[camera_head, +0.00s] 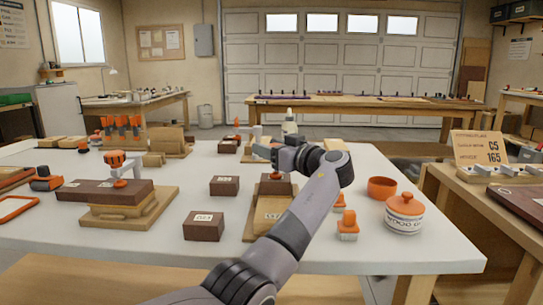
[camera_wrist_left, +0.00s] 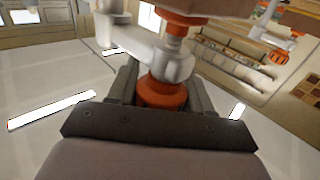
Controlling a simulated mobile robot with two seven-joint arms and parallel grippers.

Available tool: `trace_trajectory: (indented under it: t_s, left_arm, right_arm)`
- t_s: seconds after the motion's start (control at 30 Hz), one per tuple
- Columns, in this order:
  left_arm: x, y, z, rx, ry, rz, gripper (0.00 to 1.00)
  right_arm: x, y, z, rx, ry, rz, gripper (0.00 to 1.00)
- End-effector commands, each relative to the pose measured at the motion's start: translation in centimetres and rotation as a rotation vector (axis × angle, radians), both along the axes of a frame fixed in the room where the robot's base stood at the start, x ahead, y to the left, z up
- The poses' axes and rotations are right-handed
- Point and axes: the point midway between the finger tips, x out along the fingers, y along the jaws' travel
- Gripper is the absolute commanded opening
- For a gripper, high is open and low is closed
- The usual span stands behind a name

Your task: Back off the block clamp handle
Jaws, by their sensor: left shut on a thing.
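The block clamp has an orange handle (camera_wrist_left: 163,92), a silver screw (camera_wrist_left: 173,48) and a white frame (camera_wrist_left: 130,38) in the left wrist view. An orange foot (camera_wrist_left: 180,20) at the screw's far end is close to a brown block (camera_wrist_left: 215,6); I cannot tell if they touch. My left gripper (camera_wrist_left: 163,88) has its fingers on both sides of the handle, shut on it. In the head view the left gripper (camera_head: 272,152) is above a dark block (camera_head: 268,188) on a wooden piece (camera_head: 272,214). My arm hides part of them. My right gripper is out of view.
A similar clamp (camera_head: 117,160) stands on another dark block (camera_head: 100,192) at the left. Loose dark blocks (camera_head: 203,226) lie between. An orange bowl (camera_head: 382,187) and a lidded pot (camera_head: 404,212) stand right of my arm. A white bottle (camera_head: 290,125) stands behind the gripper.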

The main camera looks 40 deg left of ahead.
Motion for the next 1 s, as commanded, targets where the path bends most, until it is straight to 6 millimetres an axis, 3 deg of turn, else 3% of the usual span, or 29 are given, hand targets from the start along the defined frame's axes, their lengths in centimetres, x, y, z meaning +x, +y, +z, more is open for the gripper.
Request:
trace_trajectory:
  t_s: [0.93,0.97,1.0]
  left_arm:
    - [-0.25,0.21,0.32,0.002,-0.005,0.110,0.19]
    - [-0.25,0.21,0.32,0.002,-0.005,0.110,0.53]
    - [-0.25,0.21,0.32,0.002,-0.005,0.109,0.66]
  right_arm:
    - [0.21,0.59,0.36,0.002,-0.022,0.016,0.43]
    - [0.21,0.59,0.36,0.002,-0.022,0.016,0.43]
    - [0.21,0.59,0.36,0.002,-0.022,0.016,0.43]
